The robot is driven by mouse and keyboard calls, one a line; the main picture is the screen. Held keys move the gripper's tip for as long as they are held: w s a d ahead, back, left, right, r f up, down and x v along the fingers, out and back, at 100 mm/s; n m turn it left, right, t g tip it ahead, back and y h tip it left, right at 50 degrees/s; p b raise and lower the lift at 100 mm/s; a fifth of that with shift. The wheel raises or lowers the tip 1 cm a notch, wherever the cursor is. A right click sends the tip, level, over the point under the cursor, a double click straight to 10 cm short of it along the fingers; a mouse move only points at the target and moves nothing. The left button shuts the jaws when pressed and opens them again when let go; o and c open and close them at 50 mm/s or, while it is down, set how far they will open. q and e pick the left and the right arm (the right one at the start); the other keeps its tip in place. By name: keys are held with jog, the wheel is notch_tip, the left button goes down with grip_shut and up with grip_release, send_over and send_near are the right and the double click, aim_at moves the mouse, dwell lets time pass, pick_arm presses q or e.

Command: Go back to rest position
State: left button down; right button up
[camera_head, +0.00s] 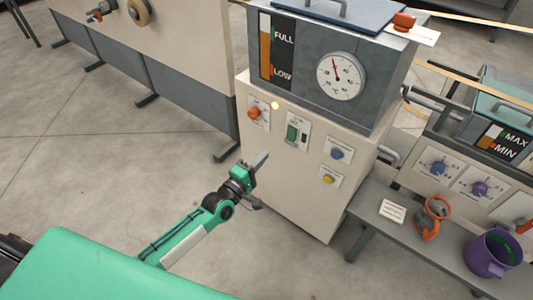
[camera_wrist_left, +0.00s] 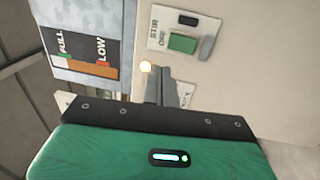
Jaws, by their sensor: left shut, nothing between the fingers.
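My left gripper (camera_head: 260,162) is shut and empty in the head view, held in front of the lower front of the beige machine cabinet (camera_head: 292,190). In the left wrist view its closed fingers (camera_wrist_left: 168,92) point at the panel, below the green switch (camera_wrist_left: 183,43). A gap between fingers and panel is hard to judge. My left arm comes in from the lower left. My right gripper is not in view.
A grey bench (camera_head: 378,237) with a purple bucket (camera_head: 490,253) stands right. Floor at left is clear.

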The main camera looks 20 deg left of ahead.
pick_arm(q)
jog(key=shift+s, duration=0.15)
dwell(0.4)
